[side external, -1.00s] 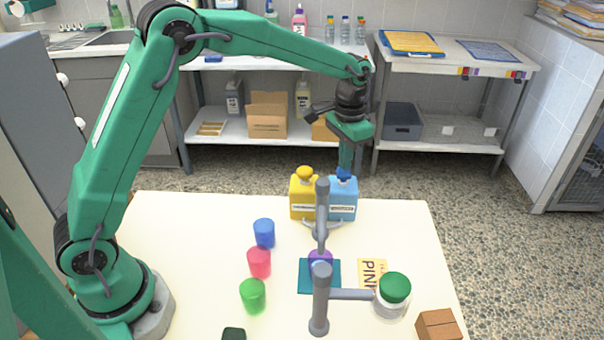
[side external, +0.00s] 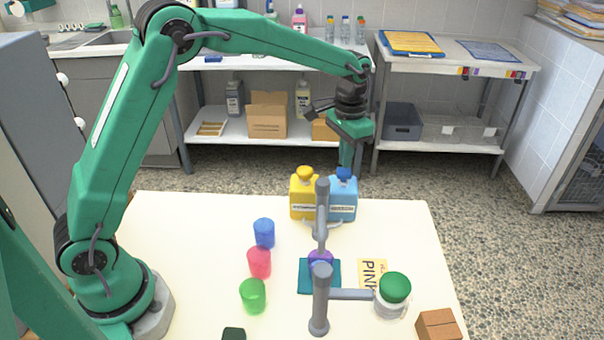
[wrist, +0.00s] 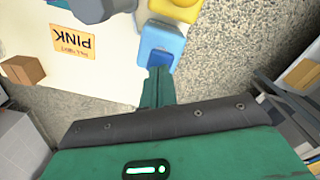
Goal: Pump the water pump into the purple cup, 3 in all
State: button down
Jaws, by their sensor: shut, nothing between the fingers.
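The purple cup (side external: 320,259) stands on a teal mat (side external: 305,283), partly hidden behind a grey post stand. A blue pump bottle (side external: 342,202) and a yellow pump bottle (side external: 302,202) stand side by side behind it; their labels are too small to read, so I cannot tell which holds water. My gripper (side external: 345,168) is shut and empty, pointing down at the blue pump head. In the wrist view the fingertips (wrist: 158,72) overlap the edge of the blue pump head (wrist: 160,58); whether they touch it I cannot tell.
Blue (side external: 264,233), pink (side external: 259,262) and green (side external: 253,295) cups stand in a row on the left. The grey post stand (side external: 319,300) rises in front. A green-lidded jar (side external: 394,290), a card reading PINK (side external: 371,272) and a brown block (side external: 437,325) lie on the right.

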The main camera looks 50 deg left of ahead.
jog(key=shift+f, duration=1.5)
jog(key=shift+r, duration=1.55)
jog(key=shift+r, duration=0.15)
notch_tip(320, 180, up, 6)
jog(key=shift+f, duration=0.15)
dwell(0.4)
